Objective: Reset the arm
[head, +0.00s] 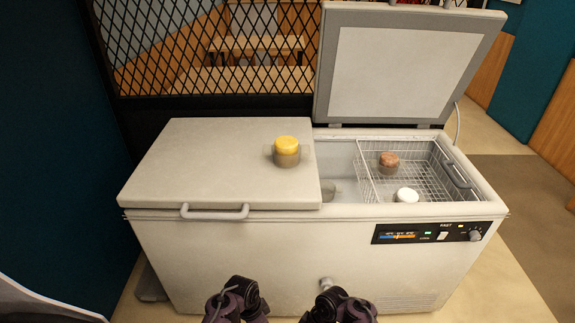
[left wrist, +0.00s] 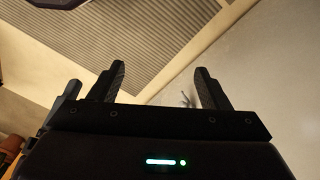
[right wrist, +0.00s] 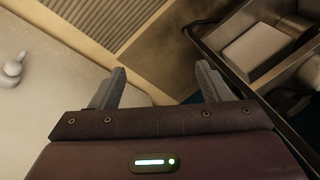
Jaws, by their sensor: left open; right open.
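My left gripper (left wrist: 159,80) is open in the left wrist view, its two dark fingers apart with nothing between them. My right gripper (right wrist: 160,80) is open in the right wrist view, also with nothing between its fingers. In the head view, dark parts of my two arms show at the bottom edge, low in front of the freezer (head: 270,255). Neither gripper's fingers can be made out there.
The freezer's left lid (head: 210,160) is shut, with a yellow-topped jar (head: 286,150) on it. The right lid (head: 400,55) stands raised. A brown-topped jar (head: 389,161) and a white-topped jar (head: 406,195) are in the wire basket (head: 425,170). Floor is clear at right.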

